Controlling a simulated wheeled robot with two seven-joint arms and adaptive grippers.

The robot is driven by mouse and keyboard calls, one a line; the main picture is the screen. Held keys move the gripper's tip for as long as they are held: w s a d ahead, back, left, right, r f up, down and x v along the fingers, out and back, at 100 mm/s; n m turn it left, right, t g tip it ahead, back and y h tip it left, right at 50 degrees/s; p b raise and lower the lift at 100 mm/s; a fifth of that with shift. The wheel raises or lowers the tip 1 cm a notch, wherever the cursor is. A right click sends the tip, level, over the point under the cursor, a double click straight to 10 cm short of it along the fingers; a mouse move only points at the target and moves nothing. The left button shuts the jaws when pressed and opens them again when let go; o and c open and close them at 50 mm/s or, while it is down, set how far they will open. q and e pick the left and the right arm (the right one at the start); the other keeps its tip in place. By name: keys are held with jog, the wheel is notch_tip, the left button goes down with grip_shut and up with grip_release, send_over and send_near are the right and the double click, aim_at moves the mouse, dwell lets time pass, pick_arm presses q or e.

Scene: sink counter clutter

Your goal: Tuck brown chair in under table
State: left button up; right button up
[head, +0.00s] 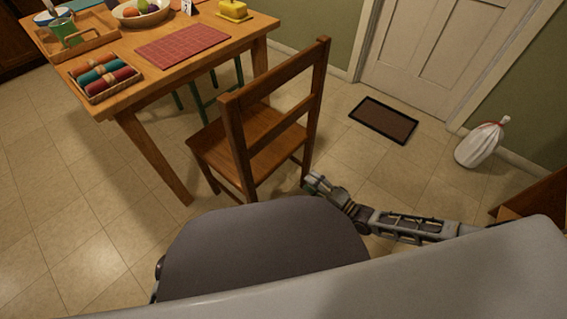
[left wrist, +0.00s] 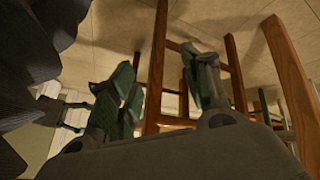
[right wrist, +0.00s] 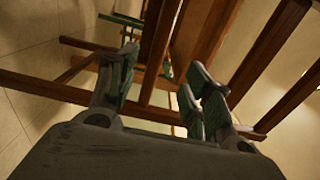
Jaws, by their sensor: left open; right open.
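The brown chair (head: 212,148) stands upright on the tiled floor at the table's near right side, its backrest toward me. Its seat is largely outside the wooden table (head: 190,80). My right gripper (head: 318,184) is low, close to the chair's right rear leg. In the right wrist view the open right gripper (right wrist: 162,88) faces brown wooden bars (right wrist: 40,88), one showing between its fingers. My left gripper is hidden in the head view. In the left wrist view the left gripper (left wrist: 165,88) is open, with a brown upright (left wrist: 156,65) between its fingers; contact cannot be told.
A green-legged stool (head: 202,115) stands under the table. A dark doormat (head: 384,120) lies by the white door (head: 425,45). A white tied bag (head: 478,147) stands at the right wall. The table holds a red mat (head: 183,46) and trays. Floor left of the table is clear.

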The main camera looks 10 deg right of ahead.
aim_at(284, 162)
jog(key=b+x, duration=0.4)
jog(key=x, duration=1)
jog(key=shift+f+b, duration=0.1)
jog(key=shift+b, duration=0.3)
jog(key=shift+w+a, duration=0.3)
jog(key=shift+w, duration=0.1)
jog(key=shift+w+a, duration=0.15)
pick_arm(q)
notch_tip(284, 162, down, 6)
jog(key=d+t+h, duration=0.1)
jog(key=shift+w, duration=0.25)
jog(key=shift+d, duration=0.1)
pick_arm(e)
jog(key=c, duration=0.9)
grip_shut()
pick_arm(q)
jog(key=shift+s+f, duration=0.25)
jog(key=shift+s, duration=0.1)
